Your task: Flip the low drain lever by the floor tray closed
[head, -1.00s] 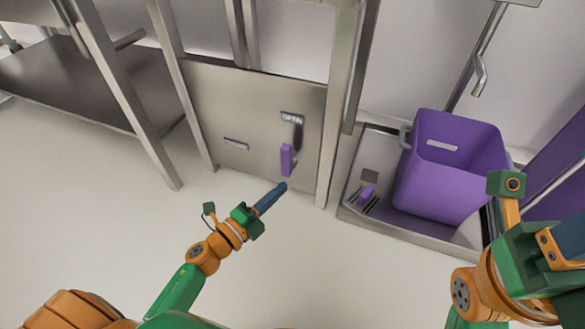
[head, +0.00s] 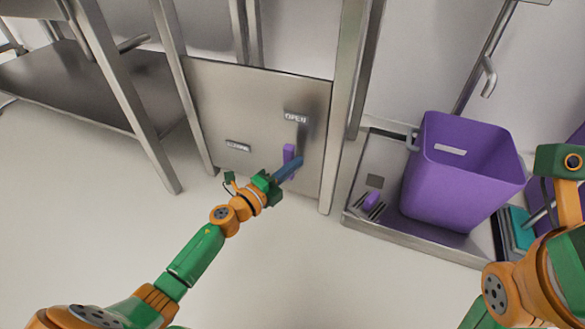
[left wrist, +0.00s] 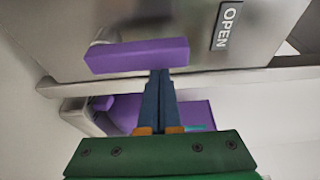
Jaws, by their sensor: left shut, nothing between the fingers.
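The drain lever has a purple grip (head: 289,153) and stands out from a low steel panel (head: 215,100), below the OPEN label (head: 296,118). A second label (head: 237,146), too small to read surely, is to its left. My left gripper (head: 299,163) is shut and empty, its blue fingertips at the grip's lower right in the head view. In the left wrist view the purple grip (left wrist: 137,55) lies across, just beyond the fingertips (left wrist: 160,73); I cannot tell whether they touch. My right arm shows at the right edge, its fingers out of frame.
A steel leg (head: 340,110) rises between panel and tray. The floor (head: 90,220) at left is clear.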

